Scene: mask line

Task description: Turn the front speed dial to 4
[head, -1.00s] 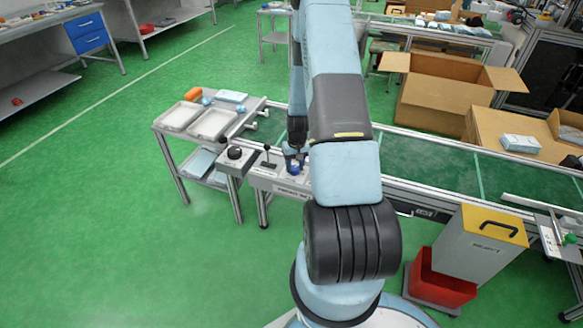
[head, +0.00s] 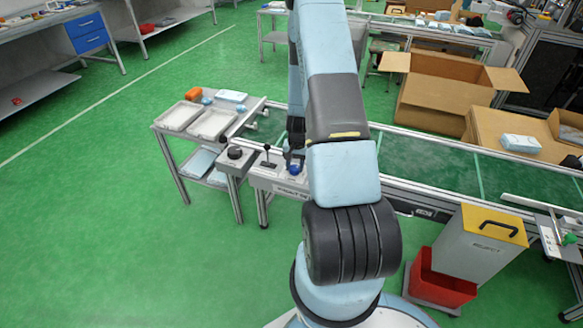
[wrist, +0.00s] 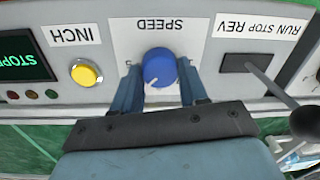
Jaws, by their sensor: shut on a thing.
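The blue speed dial (wrist: 160,67) shows in the wrist view on a white plate under an upside-down SPEED label. A small pale mark is on its lower-left side as pictured; the numbers around it are too small or hidden to read. My gripper (wrist: 160,88) is shut on the dial, with one blue finger on each side of it. In the head view the dial (head: 295,169) is a small blue spot on the front control box, just below my gripper (head: 294,160).
A yellow INCH button (wrist: 86,73) and a green STOPPED display (wrist: 20,60) are left of the dial in the wrist view. The RUN STOP REV lever (wrist: 270,82) rises close on the right. A dark knob (head: 235,153) sits on a neighbouring box.

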